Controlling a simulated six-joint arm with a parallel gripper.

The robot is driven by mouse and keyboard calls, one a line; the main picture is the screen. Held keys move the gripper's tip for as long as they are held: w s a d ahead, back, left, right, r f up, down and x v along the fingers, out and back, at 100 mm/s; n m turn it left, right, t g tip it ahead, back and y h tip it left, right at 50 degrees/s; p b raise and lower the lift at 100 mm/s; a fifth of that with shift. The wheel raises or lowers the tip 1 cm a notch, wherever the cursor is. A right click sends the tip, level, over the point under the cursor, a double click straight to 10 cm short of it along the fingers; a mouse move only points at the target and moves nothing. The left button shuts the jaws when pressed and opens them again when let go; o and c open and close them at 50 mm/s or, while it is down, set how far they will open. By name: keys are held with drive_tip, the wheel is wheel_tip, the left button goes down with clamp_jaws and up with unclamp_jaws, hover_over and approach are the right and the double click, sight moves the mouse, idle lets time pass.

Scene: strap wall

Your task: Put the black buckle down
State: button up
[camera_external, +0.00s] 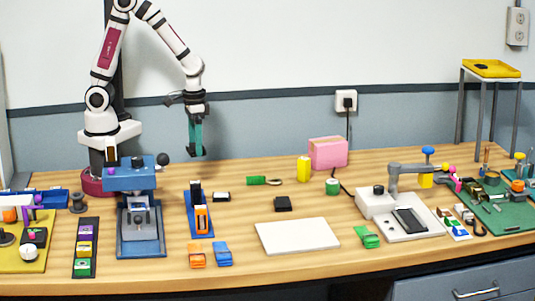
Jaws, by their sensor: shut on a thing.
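My gripper (197,151) hangs fingers down at the upper left, well above the wooden table (370,205). Its teal fingers are shut on a small dark thing at their tips, which looks like the black buckle (197,155). It is too small to make out its shape, and the fingers hide part of it. The held thing touches nothing else that I can see.
Below stand a blue press (140,205) and a blue-and-orange holder (198,212). A raised yellow tray (503,70) stands far right.

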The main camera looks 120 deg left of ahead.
drive_tip(key=w+d+r+m, duration=0.5)
drive_tip(key=w+d+r, duration=0.1)
drive_tip(key=d+r, duration=0.2)
drive_tip(key=w+d+r+m, duration=0.6)
drive_tip(key=d+r, duration=0.2)
drive_tip(key=r, duration=0.1)
drive_tip(key=n, duration=0.9)
hover_over(238, 207)
drive_tip(key=f, duration=2.3)
drive_tip(key=shift+d+f, duration=0.2)
drive_tip(key=shift+d, duration=0.15)
drive_tip(key=shift+a+f, duration=0.2)
drive_tip(key=shift+f, duration=0.9)
drive_tip(key=shift+a+f, duration=0.15)
drive_tip(key=shift+f, duration=0.9)
drive_tip(key=shift+f, duration=0.1)
drive_tip(key=o, duration=1.2)
drive_tip(key=shift+o, duration=0.2)
